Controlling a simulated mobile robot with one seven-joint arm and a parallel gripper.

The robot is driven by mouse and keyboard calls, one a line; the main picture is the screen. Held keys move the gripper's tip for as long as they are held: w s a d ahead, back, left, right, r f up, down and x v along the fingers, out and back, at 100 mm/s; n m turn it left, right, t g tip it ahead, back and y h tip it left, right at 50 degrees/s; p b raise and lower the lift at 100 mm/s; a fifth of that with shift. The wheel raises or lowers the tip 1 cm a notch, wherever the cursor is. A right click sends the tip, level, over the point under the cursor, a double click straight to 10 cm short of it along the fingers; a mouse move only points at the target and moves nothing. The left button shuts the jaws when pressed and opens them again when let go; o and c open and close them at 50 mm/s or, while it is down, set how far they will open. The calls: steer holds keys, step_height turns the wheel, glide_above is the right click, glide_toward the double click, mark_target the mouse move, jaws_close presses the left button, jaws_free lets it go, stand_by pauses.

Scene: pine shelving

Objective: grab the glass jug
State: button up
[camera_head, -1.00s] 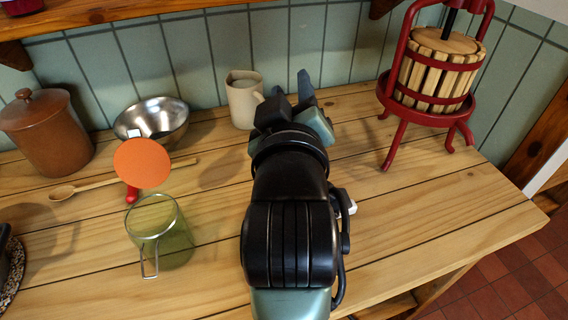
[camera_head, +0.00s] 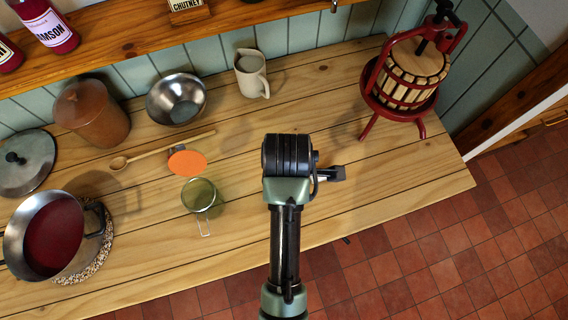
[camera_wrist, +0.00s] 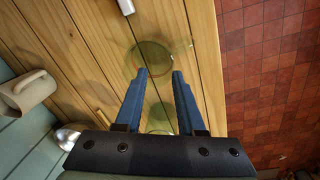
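In the wrist view, green glass (camera_wrist: 152,58) shows just beyond my fingertips, with more green seen between the fingers. My gripper (camera_wrist: 160,75) is open, its two blue fingers apart, with nothing visibly clamped. I cannot tell how deep the fingers are relative to the jug. In the head view my arm hides the gripper.
An orange disc (camera_head: 187,162) and a wooden spoon (camera_head: 165,148) lie close behind the jug. A metal bowl (camera_head: 177,98), cream pitcher (camera_head: 251,75) and brown crock (camera_head: 92,113) stand farther back. A pan (camera_head: 22,235) is left, a red press (camera_head: 407,80) right.

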steer(key=shift+s+a+r+g, duration=0.1)
steer(key=shift+s+r+g, duration=0.2)
steer(key=shift+s, duration=0.2)
step_height(320, 180, down, 13)
steer(key=shift+f+p, duration=0.1)
steer(key=shift+p, duration=0.35)
jaws_close()
stand_by(1.2)
